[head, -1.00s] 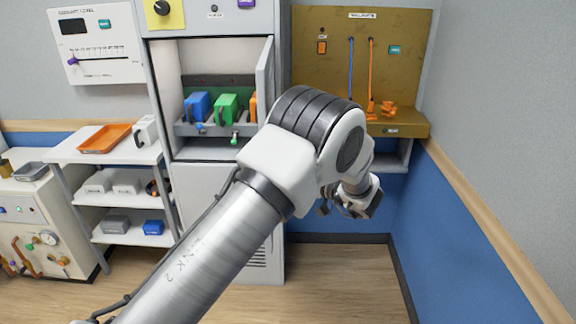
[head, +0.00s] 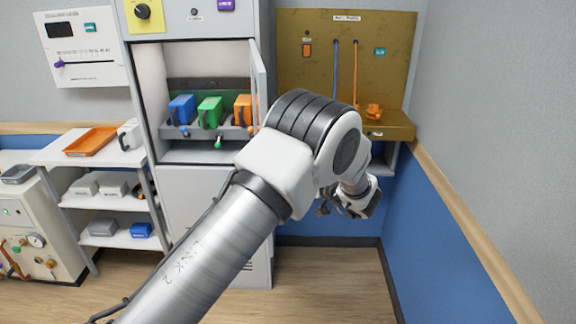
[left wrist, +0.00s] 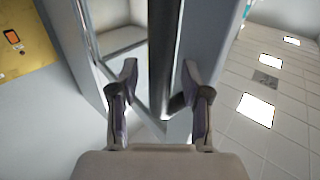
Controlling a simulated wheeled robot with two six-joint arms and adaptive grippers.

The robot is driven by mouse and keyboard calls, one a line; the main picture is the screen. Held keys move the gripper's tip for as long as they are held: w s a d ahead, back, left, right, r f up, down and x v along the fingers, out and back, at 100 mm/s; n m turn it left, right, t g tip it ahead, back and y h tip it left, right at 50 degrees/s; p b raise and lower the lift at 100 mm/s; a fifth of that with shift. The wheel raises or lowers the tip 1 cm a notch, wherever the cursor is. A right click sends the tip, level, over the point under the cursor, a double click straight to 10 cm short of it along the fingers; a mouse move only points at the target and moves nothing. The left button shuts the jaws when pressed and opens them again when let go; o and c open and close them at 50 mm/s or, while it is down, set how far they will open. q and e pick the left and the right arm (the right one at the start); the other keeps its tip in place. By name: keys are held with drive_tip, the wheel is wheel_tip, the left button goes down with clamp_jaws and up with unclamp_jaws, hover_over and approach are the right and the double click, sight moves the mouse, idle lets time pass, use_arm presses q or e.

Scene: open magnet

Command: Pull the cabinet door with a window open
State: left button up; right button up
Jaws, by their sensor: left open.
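The cabinet door (head: 261,88) stands swung outward at the right of the cabinet opening, seen nearly edge-on in the head view. In the left wrist view, the pale door frame (left wrist: 208,45) and a glass-like panel (left wrist: 122,58) are close in front of the gripper. My left gripper (head: 326,208) is partly hidden by its own wrist in the head view. In the left wrist view its two fingers (left wrist: 158,82) are apart, with a dark upright bar (left wrist: 162,50), seemingly the door handle, between or just beyond them. Contact cannot be told. My right gripper is not in view.
Inside the cabinet, blue (head: 181,108), green (head: 209,110) and orange (head: 243,108) blocks stand on a grey rack. A shelf unit (head: 62,155) is to the left. A brown wall panel (head: 310,80) and blue wall (head: 425,220) are to the right.

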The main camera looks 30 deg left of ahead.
use_arm(q)
drive_tip(key=s+d, duration=0.1)
drive_tip(key=d, duration=0.6)
drive_tip(key=shift+d, duration=0.2)
idle(0.4)
